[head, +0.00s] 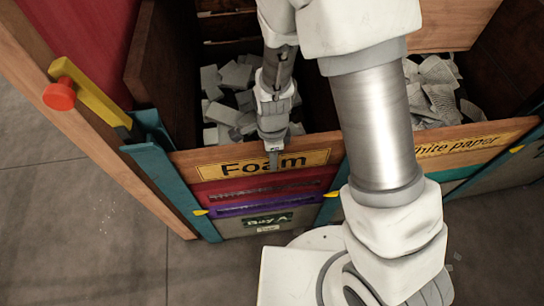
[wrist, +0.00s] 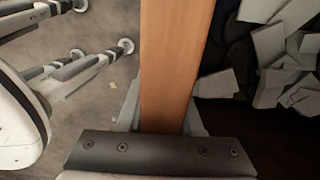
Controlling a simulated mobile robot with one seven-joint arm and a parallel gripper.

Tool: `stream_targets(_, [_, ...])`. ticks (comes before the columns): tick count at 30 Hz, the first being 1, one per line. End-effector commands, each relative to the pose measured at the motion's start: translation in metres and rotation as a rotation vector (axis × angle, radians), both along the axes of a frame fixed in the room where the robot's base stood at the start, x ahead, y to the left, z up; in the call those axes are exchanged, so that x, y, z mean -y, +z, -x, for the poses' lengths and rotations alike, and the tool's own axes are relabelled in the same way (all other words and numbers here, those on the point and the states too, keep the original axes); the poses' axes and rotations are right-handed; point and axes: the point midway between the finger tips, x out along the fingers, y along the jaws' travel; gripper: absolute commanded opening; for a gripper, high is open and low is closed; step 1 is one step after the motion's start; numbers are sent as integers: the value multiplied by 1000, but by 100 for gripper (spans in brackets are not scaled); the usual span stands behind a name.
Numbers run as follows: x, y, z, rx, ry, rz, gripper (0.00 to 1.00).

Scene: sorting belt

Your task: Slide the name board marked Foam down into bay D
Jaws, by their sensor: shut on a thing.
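The wooden name board (head: 215,155) bears a yellow Foam label (head: 262,165) and spans the bay front between two teal posts (head: 165,165). My gripper (head: 273,158) is shut on its top edge near the middle. In the wrist view the board (wrist: 175,60) runs upright through the picture, with its lower end between the grey fingers (wrist: 162,120). Below the board are a red strip (head: 235,192) and a purple strip (head: 245,206). A green plate (head: 268,220) under them appears to read Bay A, not D. Whether the board touches the red strip is unclear.
Grey foam-like blocks (head: 235,75) fill the bin behind the board. To the right, another bin holds pale scraps (head: 437,88) behind a white paper board (head: 470,143). Grey floor (head: 90,230) is clear at lower left.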

Motion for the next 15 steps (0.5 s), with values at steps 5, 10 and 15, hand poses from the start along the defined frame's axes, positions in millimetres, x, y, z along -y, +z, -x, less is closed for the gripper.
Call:
stream_targets(5, [0, 33, 0, 2, 0, 0, 0])
stream_targets(10, [0, 57, 0, 1, 0, 0, 0])
stream_targets(15, [0, 80, 0, 1, 1, 0, 0])
